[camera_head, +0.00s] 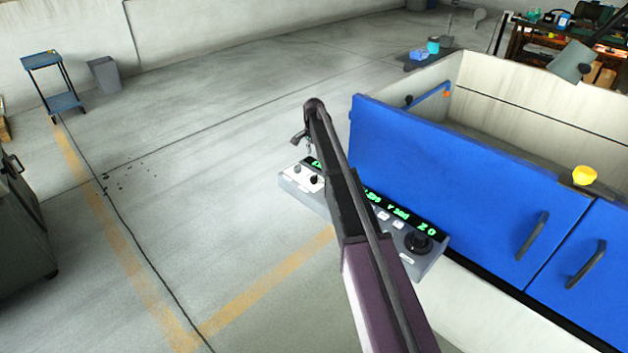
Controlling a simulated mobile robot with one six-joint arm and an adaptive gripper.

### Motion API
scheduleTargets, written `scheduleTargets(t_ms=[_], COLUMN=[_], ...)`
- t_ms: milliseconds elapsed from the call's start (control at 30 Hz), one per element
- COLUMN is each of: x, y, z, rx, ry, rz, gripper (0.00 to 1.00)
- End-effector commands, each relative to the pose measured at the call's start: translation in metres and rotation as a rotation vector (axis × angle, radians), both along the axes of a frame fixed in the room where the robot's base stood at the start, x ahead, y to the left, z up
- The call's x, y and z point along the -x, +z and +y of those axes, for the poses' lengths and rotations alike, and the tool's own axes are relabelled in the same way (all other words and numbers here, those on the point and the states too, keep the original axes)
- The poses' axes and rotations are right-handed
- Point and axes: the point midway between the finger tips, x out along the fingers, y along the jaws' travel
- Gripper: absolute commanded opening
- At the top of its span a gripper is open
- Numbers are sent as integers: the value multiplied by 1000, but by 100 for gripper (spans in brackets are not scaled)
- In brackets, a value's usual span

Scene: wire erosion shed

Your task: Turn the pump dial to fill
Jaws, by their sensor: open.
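A grey control panel (432,263) stands in front of the blue machine door, with green lit digits on a dark strip. A large round black dial (418,242) sits at its right end, with a small pale label below it that I cannot read. I cannot tell from the lettering which one is the pump dial. My gripper (303,144) is small in view at the arm's far end, open and empty, over the panel's left end. My arm hides the middle of the panel.
The blue doors (455,170) with black handles stand right of the panel, fronting a pale open tank. A grey cabinet (22,240) stands far left. The floor left of the panel is clear.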

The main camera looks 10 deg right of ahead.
Motion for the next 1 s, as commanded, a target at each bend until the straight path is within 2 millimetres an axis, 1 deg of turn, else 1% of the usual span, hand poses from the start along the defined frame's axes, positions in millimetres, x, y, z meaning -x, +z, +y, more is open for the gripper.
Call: scheduleTargets(t_ms=[33, 1000], x=[0, 0], y=[-8, -83], z=[0, 1], rx=[0, 0], ry=[0, 1], rz=[0, 0], gripper=[59, 59])
